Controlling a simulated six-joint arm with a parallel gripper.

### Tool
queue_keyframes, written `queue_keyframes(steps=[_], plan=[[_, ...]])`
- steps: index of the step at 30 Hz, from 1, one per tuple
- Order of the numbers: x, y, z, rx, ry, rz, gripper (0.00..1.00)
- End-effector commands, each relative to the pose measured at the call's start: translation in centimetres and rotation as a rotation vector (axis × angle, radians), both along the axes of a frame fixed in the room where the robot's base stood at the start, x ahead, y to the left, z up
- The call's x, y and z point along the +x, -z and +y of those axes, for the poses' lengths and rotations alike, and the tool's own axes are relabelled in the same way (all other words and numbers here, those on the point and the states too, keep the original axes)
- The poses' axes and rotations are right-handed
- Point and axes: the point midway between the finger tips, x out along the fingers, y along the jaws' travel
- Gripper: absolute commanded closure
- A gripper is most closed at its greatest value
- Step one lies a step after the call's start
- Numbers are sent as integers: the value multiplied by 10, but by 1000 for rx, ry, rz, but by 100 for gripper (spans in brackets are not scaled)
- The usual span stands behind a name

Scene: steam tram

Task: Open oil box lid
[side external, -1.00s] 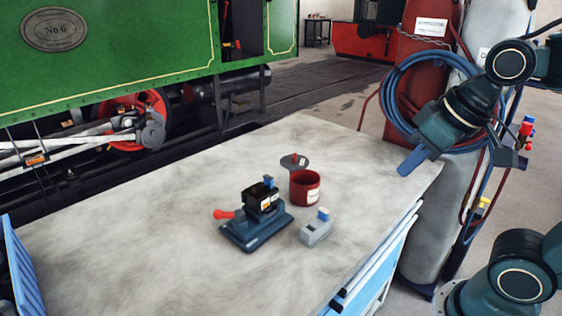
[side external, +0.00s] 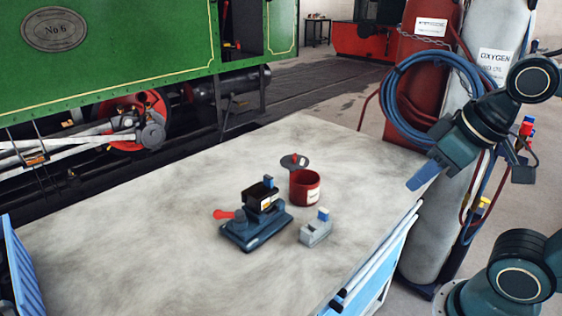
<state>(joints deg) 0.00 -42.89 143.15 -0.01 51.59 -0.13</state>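A small grey box (side external: 315,233) with a blue knob (side external: 323,214) on top stands on the bench. Left of it, a dark blue base (side external: 255,232) carries a black block (side external: 262,196) with a blue knob on top and a red lever (side external: 223,214) at its left. I cannot tell for sure which of these is the oil box; their tops look closed. My gripper (side external: 421,177) is above the bench's right edge, well apart from both. Only one blue finger shape shows, so its opening is hidden. I see nothing held.
A red open pot (side external: 305,188) stands behind the grey box. A dark round lid (side external: 294,161) with a red knob lies behind the pot. Gas cylinders (side external: 430,235) with a blue hose (side external: 410,105) stand close to my arm. The left part of the bench (side external: 120,240) is clear.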

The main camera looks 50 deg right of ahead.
Motion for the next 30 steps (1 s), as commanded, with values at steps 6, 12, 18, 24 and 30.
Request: queue_keyframes(steps=[6,12,18,24,30], plan=[[11,-9,1,-23,-47,18,67],[39,-28,3,-77,-167,60,67],[80,-47,6,-146,-336,114,67],[124,-60,10,-208,-511,166,67],[169,-64,15,-261,-690,216,67]])
